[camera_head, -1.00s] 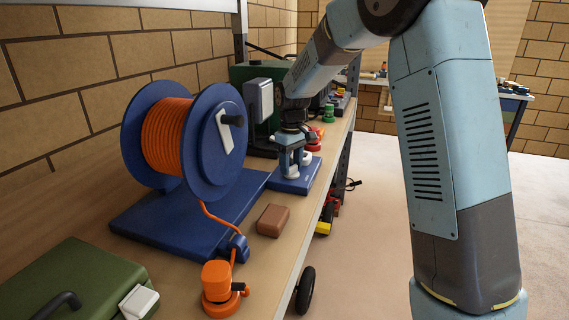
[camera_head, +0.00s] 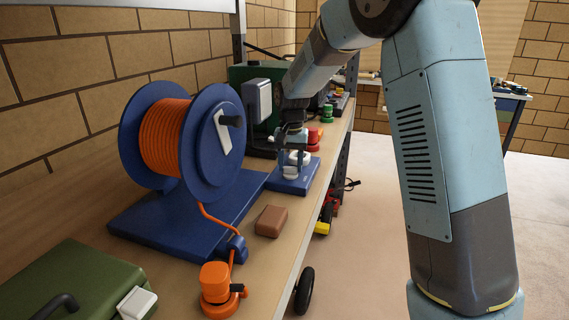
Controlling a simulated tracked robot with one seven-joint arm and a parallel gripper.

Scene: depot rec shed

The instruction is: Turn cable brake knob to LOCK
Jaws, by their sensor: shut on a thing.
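The cable brake knob (camera_head: 293,172) is a small pale piece on a blue base plate (camera_head: 305,181) on the bench. My gripper (camera_head: 293,160) points down over the plate and is shut on the knob. The fingers hide much of the knob, and I cannot read its setting or any LOCK mark. The blue cable reel (camera_head: 219,150) with orange cable (camera_head: 165,137) and a white crank stands to the left of my gripper.
On the wooden bench (camera_head: 270,262) are a brown block (camera_head: 271,221), an orange plug-like piece (camera_head: 216,284) and a green case (camera_head: 75,280). A red knob (camera_head: 313,137) and green boxes stand behind my gripper. Open floor lies to the right.

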